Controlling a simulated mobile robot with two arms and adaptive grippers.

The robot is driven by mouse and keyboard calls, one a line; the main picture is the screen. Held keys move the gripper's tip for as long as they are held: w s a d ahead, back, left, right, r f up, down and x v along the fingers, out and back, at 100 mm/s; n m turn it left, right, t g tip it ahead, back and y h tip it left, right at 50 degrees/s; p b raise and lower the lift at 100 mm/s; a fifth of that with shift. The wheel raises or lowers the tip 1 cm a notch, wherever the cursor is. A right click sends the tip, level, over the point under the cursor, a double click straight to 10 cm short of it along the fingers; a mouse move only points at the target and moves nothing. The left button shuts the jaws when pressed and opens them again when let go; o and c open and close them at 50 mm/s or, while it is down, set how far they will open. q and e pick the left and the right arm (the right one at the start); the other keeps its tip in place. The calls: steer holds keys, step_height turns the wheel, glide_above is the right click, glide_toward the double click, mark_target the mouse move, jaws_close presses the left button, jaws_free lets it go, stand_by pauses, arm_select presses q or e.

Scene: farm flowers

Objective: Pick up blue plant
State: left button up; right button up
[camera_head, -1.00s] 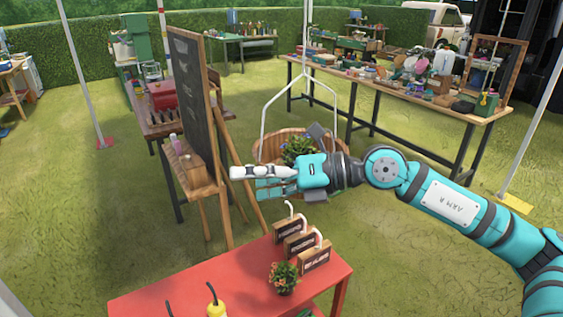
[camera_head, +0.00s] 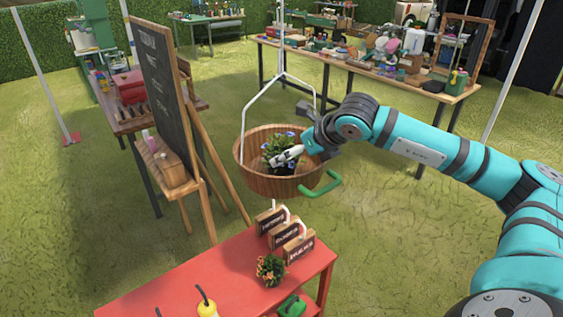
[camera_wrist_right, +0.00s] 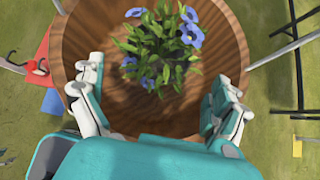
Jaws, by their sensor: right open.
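The blue plant (camera_head: 281,154) has dark green leaves and blue flowers. It sits inside a round wooden hanging basket (camera_head: 284,186) in the head view. In the right wrist view the blue plant (camera_wrist_right: 160,45) is in the upper middle, beyond my fingertips, with the basket (camera_wrist_right: 78,35) around it. My right gripper (camera_wrist_right: 158,95) is open, one finger on each side below the plant, and nothing is between the fingers. In the head view my right gripper (camera_head: 297,157) is at the basket's right side, over the rim, partly covering the plant. My left gripper is not in view.
A red table (camera_head: 205,282) in front carries wooden signs (camera_head: 285,234), an orange-flowered plant (camera_head: 270,269) and a yellow bottle (camera_head: 207,306). A blackboard easel (camera_head: 165,90) stands left of the basket. A long cluttered table (camera_head: 365,66) is behind. White hanger bars (camera_head: 262,100) rise above the basket.

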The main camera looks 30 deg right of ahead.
steer(key=shift+x, duration=0.8)
steer(key=shift+w+p, duration=0.2)
steer(key=shift+p, duration=0.2)
steer(key=p+x, duration=0.2)
steer(key=x, duration=0.1)
steer(key=p+x, duration=0.1)
steer(key=shift+w+a+r, duration=0.2)
steer(key=shift+w, duration=0.2)
steer(key=shift+w+f, duration=0.2)
steer(key=shift+f, duration=0.15)
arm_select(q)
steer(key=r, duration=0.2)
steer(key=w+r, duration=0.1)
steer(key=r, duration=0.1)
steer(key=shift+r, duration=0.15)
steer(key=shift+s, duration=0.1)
arm_select(e)
steer(key=shift+s, duration=0.1)
steer(key=shift+c, duration=0.4)
steer(key=shift+c, duration=1.3)
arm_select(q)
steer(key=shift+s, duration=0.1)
arm_select(e)
steer(key=c, duration=0.9)
steer(key=shift+r, duration=0.1)
steer(key=shift+c, duration=0.2)
